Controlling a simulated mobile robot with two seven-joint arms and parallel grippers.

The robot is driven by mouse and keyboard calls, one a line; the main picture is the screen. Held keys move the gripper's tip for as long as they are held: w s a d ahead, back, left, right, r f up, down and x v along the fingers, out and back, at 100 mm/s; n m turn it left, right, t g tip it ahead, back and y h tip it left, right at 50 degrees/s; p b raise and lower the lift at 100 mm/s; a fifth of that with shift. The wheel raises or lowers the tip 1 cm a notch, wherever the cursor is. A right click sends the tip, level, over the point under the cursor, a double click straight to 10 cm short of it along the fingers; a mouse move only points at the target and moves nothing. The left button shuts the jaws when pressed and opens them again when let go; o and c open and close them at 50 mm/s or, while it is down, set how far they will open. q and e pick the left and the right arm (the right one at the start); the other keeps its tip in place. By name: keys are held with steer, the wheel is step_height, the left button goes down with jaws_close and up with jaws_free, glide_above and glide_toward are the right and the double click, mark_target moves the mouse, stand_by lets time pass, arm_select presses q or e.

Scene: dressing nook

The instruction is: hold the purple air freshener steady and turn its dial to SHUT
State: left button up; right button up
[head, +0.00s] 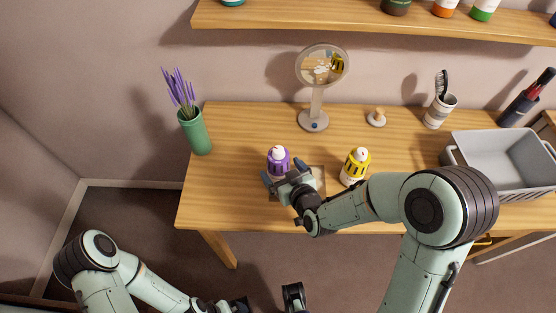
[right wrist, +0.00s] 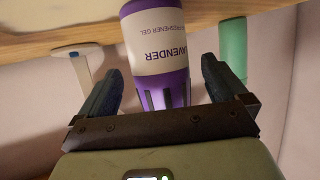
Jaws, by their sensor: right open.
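The purple air freshener (head: 278,158) stands upright on the wooden table, with a white label band and a pale top. My right gripper (head: 282,180) is at its near side. In the right wrist view, which is upside down, the purple air freshener (right wrist: 157,50) shows its LAVENDER label and dark slots. It lies between the two open fingers of my right gripper (right wrist: 160,70), with a gap on each side. The dial's setting cannot be read. My left gripper (head: 265,301) is low at the bottom edge, away from the table, partly cut off; its opening is unclear.
A yellow air freshener (head: 356,164) stands to the right, close to my right forearm. A round mirror (head: 317,108), a wooden-knobbed item (head: 377,117), a toothbrush cup (head: 438,111) and a grey bin (head: 500,155) stand farther back or right. A green vase (head: 196,132) is left.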

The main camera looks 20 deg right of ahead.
mark_target(278, 166)
steer(key=shift+x, duration=1.8)
steer(key=shift+f, duration=0.2)
steer(key=shift+s, duration=0.1)
